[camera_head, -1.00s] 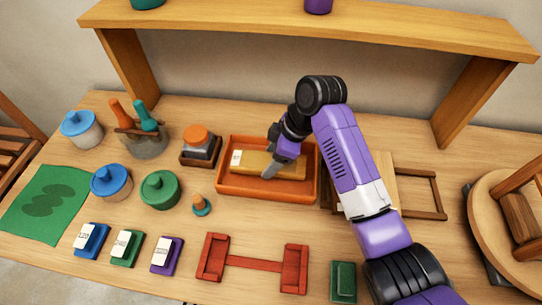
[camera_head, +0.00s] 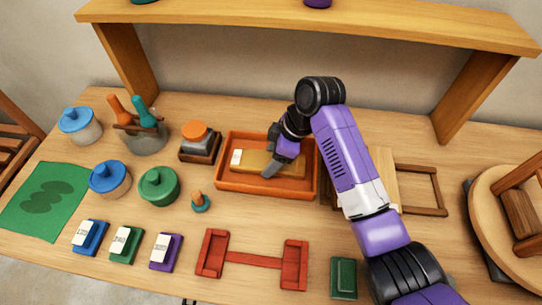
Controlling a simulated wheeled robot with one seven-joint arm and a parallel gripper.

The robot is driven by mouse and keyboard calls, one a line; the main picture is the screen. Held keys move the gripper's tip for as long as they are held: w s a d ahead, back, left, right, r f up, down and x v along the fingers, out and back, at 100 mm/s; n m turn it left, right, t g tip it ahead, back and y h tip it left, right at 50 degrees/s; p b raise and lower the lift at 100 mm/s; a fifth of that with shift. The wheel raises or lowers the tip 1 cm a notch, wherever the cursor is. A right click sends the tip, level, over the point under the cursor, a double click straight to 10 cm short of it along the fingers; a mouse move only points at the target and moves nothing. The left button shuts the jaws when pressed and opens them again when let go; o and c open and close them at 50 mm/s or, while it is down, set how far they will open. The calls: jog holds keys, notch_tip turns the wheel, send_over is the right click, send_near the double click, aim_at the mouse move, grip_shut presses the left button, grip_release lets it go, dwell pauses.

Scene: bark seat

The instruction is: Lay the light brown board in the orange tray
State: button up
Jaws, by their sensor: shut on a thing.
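The orange tray (camera_head: 235,184) stands on the table near the middle of the view. The light brown board (camera_head: 251,161), with a white label at its left end, lies flat within the tray's outline. My gripper (camera_head: 268,172) reaches down over the tray from the right and is shut on the board near its middle. The fingers hide part of the board. I cannot tell whether the board's underside touches the tray floor.
An orange-topped jar (camera_head: 198,134) in a dark holder stands just left of the tray. A red stand (camera_head: 252,260) lies in front. A wooden frame (camera_head: 420,189) lies to the right behind my arm. A wooden shelf (camera_head: 300,26) spans the back.

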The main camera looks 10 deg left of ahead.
jog(key=shift+f, duration=0.25)
dwell(0.5)
jog(key=o, duration=1.9)
jog(key=shift+r+p, duration=3)
jog(key=shift+r, duration=0.5)
